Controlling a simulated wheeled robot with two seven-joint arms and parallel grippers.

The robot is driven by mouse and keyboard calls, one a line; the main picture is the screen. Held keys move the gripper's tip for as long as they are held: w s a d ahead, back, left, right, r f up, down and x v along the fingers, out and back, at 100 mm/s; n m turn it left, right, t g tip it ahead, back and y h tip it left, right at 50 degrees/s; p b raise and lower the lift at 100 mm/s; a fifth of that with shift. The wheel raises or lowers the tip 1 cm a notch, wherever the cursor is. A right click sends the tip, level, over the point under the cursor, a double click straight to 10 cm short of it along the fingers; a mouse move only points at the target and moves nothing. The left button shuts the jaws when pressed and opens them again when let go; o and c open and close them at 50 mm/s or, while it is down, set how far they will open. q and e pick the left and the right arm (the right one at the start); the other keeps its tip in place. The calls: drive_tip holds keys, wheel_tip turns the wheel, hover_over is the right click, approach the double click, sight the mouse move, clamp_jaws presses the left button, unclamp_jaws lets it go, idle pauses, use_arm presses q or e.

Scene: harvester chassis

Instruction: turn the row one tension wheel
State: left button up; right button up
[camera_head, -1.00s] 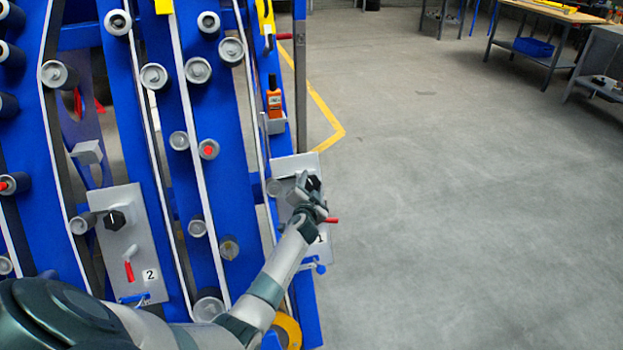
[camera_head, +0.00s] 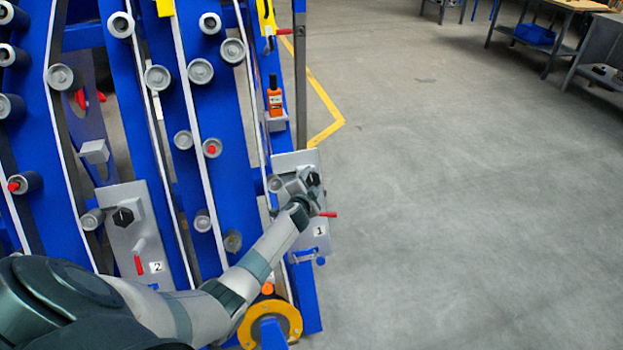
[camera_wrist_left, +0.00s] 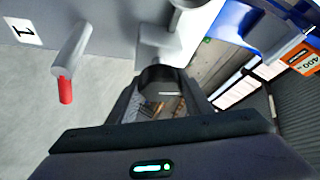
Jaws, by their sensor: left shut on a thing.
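The row one tension wheel is a small black knob (camera_head: 314,179) on the grey panel marked 1 (camera_head: 318,242), right of the blue frame. My left gripper (camera_head: 306,184) reaches it from the lower left and covers part of it. In the left wrist view my gripper (camera_wrist_left: 162,92) is shut on the black knob (camera_wrist_left: 161,75), which sits in front of a grey block on the panel. The knob's pointer cannot be read clearly. My right gripper is in no view.
A red-handled lever (camera_head: 328,214) sticks out below the knob; it also shows in the left wrist view (camera_wrist_left: 66,88). An orange bottle (camera_head: 274,101) stands in a holder above. Panel 2 (camera_head: 128,240) is at left. The floor to the right is clear.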

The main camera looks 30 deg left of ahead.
use_arm(q)
drive_tip(key=shift+r, duration=0.1)
drive_tip(key=o, duration=1.1)
drive_tip(key=shift+c, duration=0.2)
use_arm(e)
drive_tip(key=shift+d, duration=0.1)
use_arm(q)
drive_tip(key=shift+s, duration=0.1)
drive_tip(key=shift+s+d, duration=0.1)
drive_tip(key=shift+s, duration=0.05)
drive_tip(key=shift+s+d+r+p, duration=0.2)
drive_tip(key=shift+s+d+p, duration=0.1)
drive_tip(key=shift+s, duration=0.35)
drive_tip(key=v, duration=1.5)
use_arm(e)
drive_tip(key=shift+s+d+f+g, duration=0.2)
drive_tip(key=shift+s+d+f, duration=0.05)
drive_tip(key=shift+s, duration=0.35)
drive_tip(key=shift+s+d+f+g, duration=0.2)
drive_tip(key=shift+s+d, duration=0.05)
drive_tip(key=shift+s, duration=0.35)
use_arm(q)
drive_tip(key=shift+s, duration=0.15)
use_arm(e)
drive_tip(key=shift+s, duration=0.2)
